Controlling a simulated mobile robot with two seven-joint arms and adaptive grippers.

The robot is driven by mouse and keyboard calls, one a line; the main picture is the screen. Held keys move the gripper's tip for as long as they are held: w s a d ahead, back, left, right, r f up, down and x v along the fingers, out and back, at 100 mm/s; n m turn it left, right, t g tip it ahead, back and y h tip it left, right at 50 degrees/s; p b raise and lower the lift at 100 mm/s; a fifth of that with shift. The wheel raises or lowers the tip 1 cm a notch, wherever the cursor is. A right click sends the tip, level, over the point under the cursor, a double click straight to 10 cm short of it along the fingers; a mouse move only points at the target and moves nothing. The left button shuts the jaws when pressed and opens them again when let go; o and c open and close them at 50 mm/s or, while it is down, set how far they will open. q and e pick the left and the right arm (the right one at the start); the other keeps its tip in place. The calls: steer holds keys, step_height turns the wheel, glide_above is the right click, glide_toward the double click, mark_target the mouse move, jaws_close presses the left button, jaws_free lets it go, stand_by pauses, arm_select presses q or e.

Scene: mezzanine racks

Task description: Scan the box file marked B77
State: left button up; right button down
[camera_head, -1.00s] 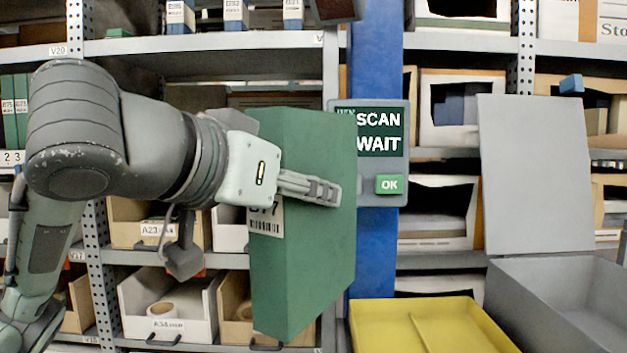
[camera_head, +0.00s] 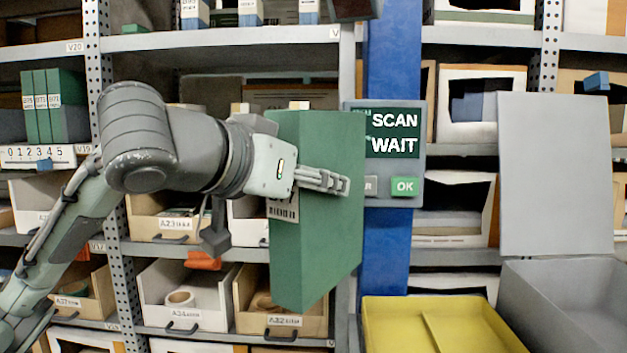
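My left gripper (camera_head: 322,181) is shut on a green box file (camera_head: 315,235) and holds it upright in the air, in front of the racks. A white barcode label (camera_head: 284,210) shows on the file's narrow side; its marking is mostly hidden by the gripper. A scanner panel (camera_head: 416,160) on a blue post stands just right of and behind the file. Its screen (camera_head: 393,134) reads "SCAN" and "WAIT", and a green OK button (camera_head: 405,187) sits below. The file covers the panel's left edge. My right gripper is not in view.
A yellow tray (camera_head: 390,325) and a grey box with a raised lid (camera_head: 556,175) stand at the lower right. Several green files (camera_head: 55,105) stand on the left rack. Shelf bins (camera_head: 180,300) lie behind the arm.

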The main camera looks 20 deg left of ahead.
arm_select(q)
steer(key=shift+w+a+r, duration=0.1)
steer(key=shift+w+a, duration=0.1)
steer(key=shift+w, duration=0.55)
steer(key=shift+w+a+r, duration=0.1)
steer(key=shift+w+a, duration=0.15)
steer(key=shift+w, duration=0.5)
steer(key=shift+w+a+r, duration=0.1)
steer(key=shift+w+a, duration=0.1)
steer(key=shift+w, duration=0.55)
